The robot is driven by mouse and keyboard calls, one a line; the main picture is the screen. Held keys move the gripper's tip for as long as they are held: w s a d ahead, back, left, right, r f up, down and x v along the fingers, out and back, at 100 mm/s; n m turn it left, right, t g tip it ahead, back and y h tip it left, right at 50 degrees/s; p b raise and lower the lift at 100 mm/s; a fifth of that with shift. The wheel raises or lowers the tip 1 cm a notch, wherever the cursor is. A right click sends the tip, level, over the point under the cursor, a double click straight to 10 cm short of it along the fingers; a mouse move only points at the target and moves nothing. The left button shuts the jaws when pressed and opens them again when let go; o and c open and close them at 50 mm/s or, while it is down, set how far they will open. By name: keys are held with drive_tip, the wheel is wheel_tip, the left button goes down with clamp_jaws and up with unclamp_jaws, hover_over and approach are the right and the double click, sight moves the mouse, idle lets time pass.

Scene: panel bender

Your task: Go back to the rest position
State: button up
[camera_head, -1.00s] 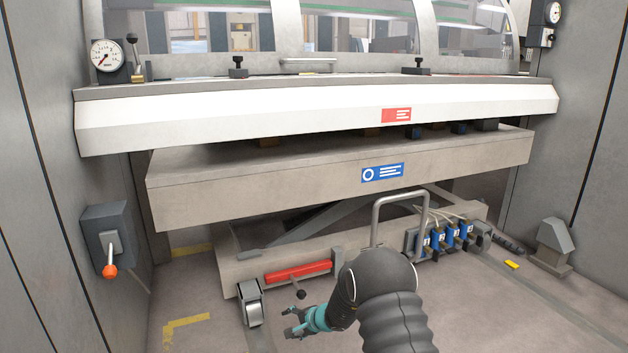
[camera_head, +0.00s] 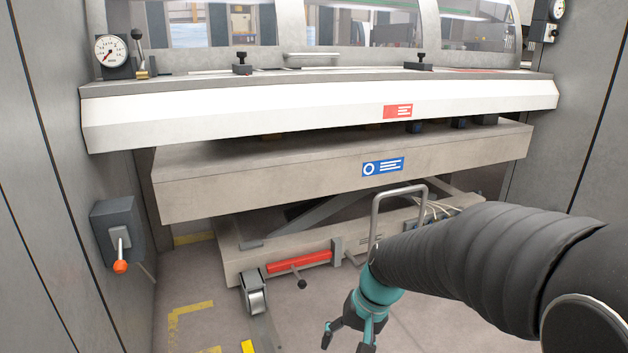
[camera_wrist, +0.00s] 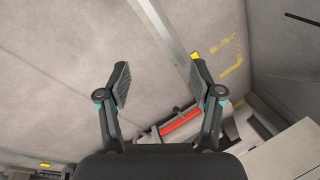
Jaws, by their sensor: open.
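My gripper (camera_head: 347,338) hangs at the lower middle of the head view, fingers down over the floor, in front of the lift cart. Its fingers are apart with nothing between them. In the wrist view my gripper (camera_wrist: 158,82) also shows its two fingers spread wide over bare floor. My dark sleeved arm reaches in from the right and hides the cart's right part.
The grey lift cart (camera_head: 330,182) stands under the white machine beam (camera_head: 260,120). A lever box (camera_head: 117,233) is on the left wall. Floor at lower left is open.

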drive_tip(key=s+d+r+t+h+p, duration=0.1)
drive_tip(key=s+d+r+t+p, duration=0.1)
drive_tip(key=s+d+r, duration=0.3)
drive_tip(key=s+d+r+n+t+h+p, duration=0.1)
drive_tip(key=s+d+r+t+h+p, duration=0.1)
drive_tip(key=s+r, duration=0.7)
wheel_tip(320, 180, up, 3)
drive_tip(key=d+t+p, duration=0.1)
drive_tip(key=d, duration=0.1)
drive_tip(key=shift+d+n, duration=0.3)
drive_tip(key=shift+d, duration=0.05)
drive_tip(key=shift+r, duration=0.1)
drive_tip(key=shift+a, duration=0.3)
